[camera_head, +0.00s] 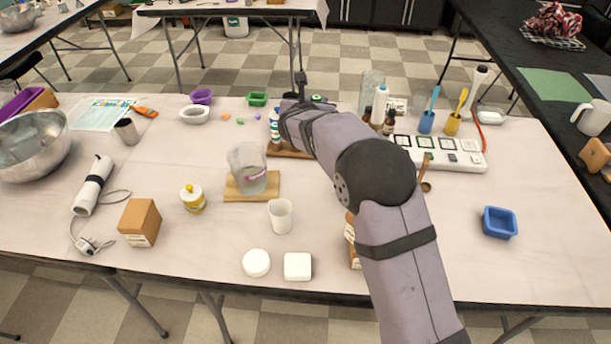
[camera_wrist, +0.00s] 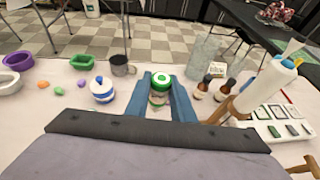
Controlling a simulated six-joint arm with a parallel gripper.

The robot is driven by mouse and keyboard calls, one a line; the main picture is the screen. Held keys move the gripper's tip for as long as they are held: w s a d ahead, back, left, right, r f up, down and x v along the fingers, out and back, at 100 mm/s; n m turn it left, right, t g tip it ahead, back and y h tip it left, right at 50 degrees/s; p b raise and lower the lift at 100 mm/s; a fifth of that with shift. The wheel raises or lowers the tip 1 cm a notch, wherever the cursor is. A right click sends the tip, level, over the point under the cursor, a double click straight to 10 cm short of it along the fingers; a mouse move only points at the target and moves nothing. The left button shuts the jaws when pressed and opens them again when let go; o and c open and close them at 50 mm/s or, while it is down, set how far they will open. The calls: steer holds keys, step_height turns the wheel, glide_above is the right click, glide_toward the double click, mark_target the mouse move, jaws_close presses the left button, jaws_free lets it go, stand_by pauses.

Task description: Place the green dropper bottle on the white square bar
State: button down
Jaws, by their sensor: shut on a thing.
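The green dropper bottle (camera_wrist: 160,84), with a green and white top, stands between the blue fingers of my gripper (camera_wrist: 160,98) in the wrist view. My gripper is shut on it. In the head view my own arm hides most of the bottle and the fingers. I cannot tell whether the bottle's base touches anything. The white square bar (camera_head: 298,266) lies flat near the front edge of the table in the head view, well in front of my gripper. Its top is bare. It is not in the wrist view.
A white round bar (camera_head: 256,262) lies just left of the square bar. A clear cup (camera_head: 280,216) and a pitcher (camera_head: 247,168) on a wooden board stand behind them. A blue-and-white bottle (camera_wrist: 102,90) and brown bottles (camera_wrist: 201,90) flank my gripper. A blue tray (camera_head: 499,222) sits right.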

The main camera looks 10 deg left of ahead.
steer(key=s+a+r+n+y+p, duration=0.1)
steer(key=s+a+r+y+p, duration=0.2)
steer(key=a, duration=0.5)
steer(key=s+a+r+n, duration=0.2)
steer(key=s+a, duration=0.3)
steer(key=a, duration=0.2)
steer(key=s+a+r+n+y+p, duration=0.1)
steer(key=s+a+r+y+p, duration=0.2)
steer(key=a, duration=0.5)
steer(key=s+a+f+n+g+y+p, duration=0.1)
steer(key=s+a, duration=0.4)
steer(key=s, duration=0.3)
steer(key=s+a+n+y+p, duration=0.15)
steer(key=s+a, duration=0.25)
steer(key=s, duration=0.5)
steer(key=s+d+f+h, duration=0.1)
steer(key=s+f, duration=0.2)
steer(key=s, duration=0.3)
steer(key=m+g+h+p, duration=0.1)
steer(key=m+h, duration=1.1)
steer(key=h, duration=0.1)
glide_above(298, 264)
step_height(298, 264, down, 2)
steer(key=shift+f+p, duration=0.35)
steer(key=shift+f, duration=4.9)
steer(key=shift+f, duration=0.15)
